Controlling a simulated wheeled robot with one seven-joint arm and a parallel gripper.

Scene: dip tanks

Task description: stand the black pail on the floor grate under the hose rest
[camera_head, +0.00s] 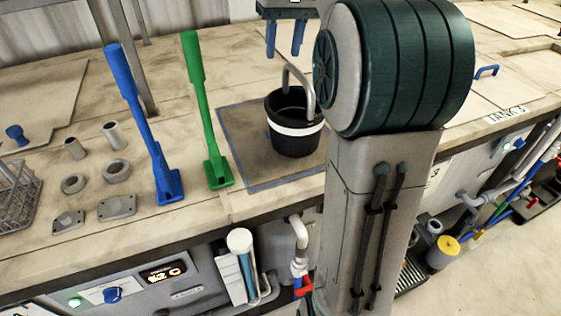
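The black pail (295,140) with a white band stands upright on a dark mat outlined in blue, on the bench. Its grey handle (304,78) is raised. My gripper (284,52) points down just above the handle, with its two blue-grey fingers apart and nothing between them. I cannot tell the exact gap to the handle. A dark slatted grate (412,274) shows on the floor at the lower right, partly hidden by my arm. I cannot make out the hose rest for certain.
A blue tool (146,125) and a green tool (205,110) stand left of the mat. Several rings and small blocks and a wire basket (18,196) lie farther left. A yellow-topped container (443,252) stands beside the grate. Pipes run along the bench front.

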